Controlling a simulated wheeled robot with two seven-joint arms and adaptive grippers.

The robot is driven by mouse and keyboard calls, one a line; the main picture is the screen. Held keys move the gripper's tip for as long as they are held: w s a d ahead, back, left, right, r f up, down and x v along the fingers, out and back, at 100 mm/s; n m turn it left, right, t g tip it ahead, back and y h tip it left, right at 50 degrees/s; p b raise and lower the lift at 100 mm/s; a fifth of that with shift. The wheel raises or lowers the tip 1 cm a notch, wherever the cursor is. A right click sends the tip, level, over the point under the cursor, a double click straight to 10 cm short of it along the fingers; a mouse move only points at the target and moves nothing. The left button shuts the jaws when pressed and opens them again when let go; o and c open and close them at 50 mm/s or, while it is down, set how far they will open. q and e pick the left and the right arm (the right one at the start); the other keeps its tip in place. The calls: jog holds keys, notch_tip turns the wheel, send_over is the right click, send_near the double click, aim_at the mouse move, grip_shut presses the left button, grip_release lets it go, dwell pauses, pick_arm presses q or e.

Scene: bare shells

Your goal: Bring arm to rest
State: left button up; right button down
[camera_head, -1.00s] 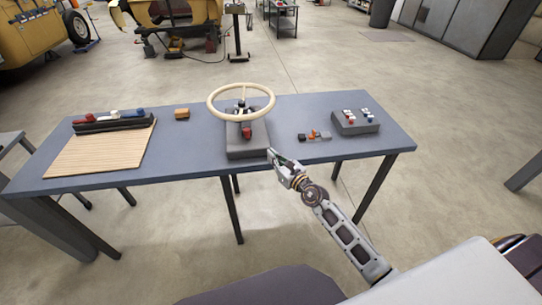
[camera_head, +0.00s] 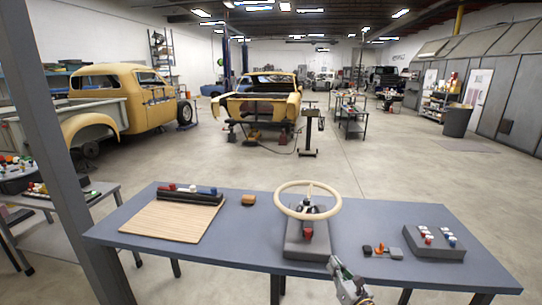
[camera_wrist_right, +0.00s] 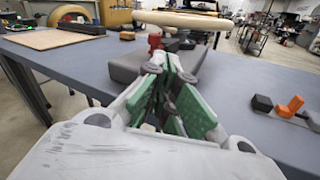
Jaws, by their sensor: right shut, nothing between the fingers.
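My right gripper (camera_head: 340,272) is at the front edge of the blue-grey table (camera_head: 235,240), just in front of the grey base (camera_head: 304,240) that carries the cream steering wheel (camera_head: 308,213). In the right wrist view the gripper (camera_wrist_right: 172,65) has its green-padded fingers together, with nothing between them. A red knob (camera_wrist_right: 155,42) on the base shows just beyond the fingertips there. The base (camera_wrist_right: 135,66) and part of the wheel rim (camera_wrist_right: 185,18) are also visible. My left gripper is out of view.
A wooden board (camera_head: 170,222) and a dark rack (camera_head: 188,198) are at the table's left. Small blocks (camera_head: 382,250) and a grey button box (camera_head: 434,246) are at the right. A dark post (camera_head: 65,150) stands at the left.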

jog(key=s+d+f+m+g+h, duration=0.1)
jog(key=d+f+m+h, duration=0.1)
jog(key=d+f+m, duration=0.55)
jog(key=s+d+f+m+g+h, duration=0.1)
jog(key=d+f+m+g+h, duration=0.1)
jog(key=f+m, duration=0.95)
jog(key=s+d+f+m+g+h, duration=0.15)
jog(key=s+f+m, duration=0.35)
jog(key=f, duration=0.5)
jog(key=s+d+f+m+g+h, duration=0.1)
jog(key=s+d+f+m+g, duration=0.15)
jog(key=s+f, duration=0.6)
jog(key=s+a+f+m+g, duration=0.2)
jog(key=s+f+m+g, duration=0.45)
jog(key=s+f, duration=1.25)
jog(key=s+a+f+g, duration=0.1)
jog(key=s+a+f, duration=0.1)
jog(key=s, duration=0.8)
jog(key=s+a+f+m+g+y, duration=0.1)
jog(key=s+a, duration=0.4)
jog(key=s, duration=0.5)
jog(key=shift+s+f+g, duration=0.35)
jog(key=shift+f, duration=0.15)
